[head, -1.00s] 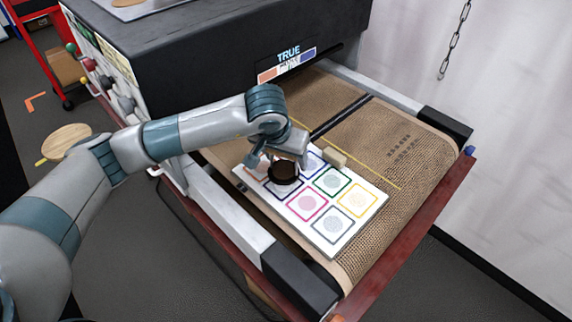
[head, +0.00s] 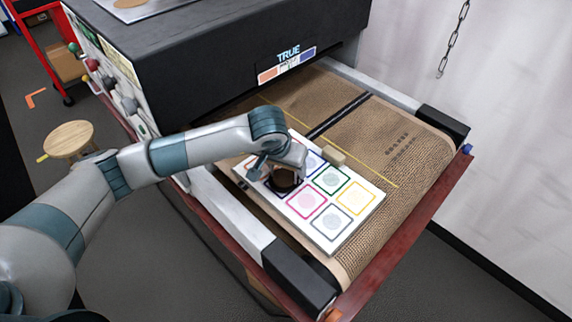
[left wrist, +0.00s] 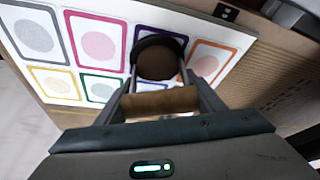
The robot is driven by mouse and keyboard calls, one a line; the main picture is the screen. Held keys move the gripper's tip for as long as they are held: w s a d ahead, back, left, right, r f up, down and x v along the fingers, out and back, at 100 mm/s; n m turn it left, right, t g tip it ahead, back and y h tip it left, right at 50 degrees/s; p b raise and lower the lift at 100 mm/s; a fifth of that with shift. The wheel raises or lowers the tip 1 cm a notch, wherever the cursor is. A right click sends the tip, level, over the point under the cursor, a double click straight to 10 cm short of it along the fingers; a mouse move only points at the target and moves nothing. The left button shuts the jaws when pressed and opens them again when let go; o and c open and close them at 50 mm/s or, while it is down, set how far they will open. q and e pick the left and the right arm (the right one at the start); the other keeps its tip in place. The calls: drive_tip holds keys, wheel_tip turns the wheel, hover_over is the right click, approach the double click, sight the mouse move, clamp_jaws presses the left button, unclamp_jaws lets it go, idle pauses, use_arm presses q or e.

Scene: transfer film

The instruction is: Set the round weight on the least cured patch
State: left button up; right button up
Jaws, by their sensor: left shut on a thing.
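A white board (head: 374,212) with coloured square frames lies on the conveyor belt, each visible frame holding a round patch. The grey (head: 332,222), pink (head: 306,202), yellow (head: 355,197) and green (head: 331,178) patches are uncovered; the orange one shows in the left wrist view (left wrist: 207,62). My left gripper (head: 282,172) is shut on the dark round weight (head: 284,183), by what looks like its brown handle (left wrist: 160,101). The weight (left wrist: 158,60) covers most of the purple-framed square. Whether it touches the board I cannot tell. The blue patch is partly hidden. My right gripper is out of view.
A small tan block (head: 333,155) sits at the board's far edge. The black dryer housing (head: 220,60) stands behind the belt (head: 400,150). Metal rails flank the belt. A round wooden stool (head: 69,138) stands at left. The belt right of the board is clear.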

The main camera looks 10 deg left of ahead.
sight(280, 184)
use_arm(q)
drive_tip(key=o, duration=1.7)
drive_tip(key=shift+f, duration=0.1)
drive_tip(key=shift+o, duration=0.2)
drive_tip(key=shift+r, duration=0.25)
drive_tip(key=b+v, duration=0.5)
drive_tip(key=v, duration=0.6)
drive_tip(key=shift+s+r, duration=0.25)
drive_tip(key=shift+r, duration=0.1)
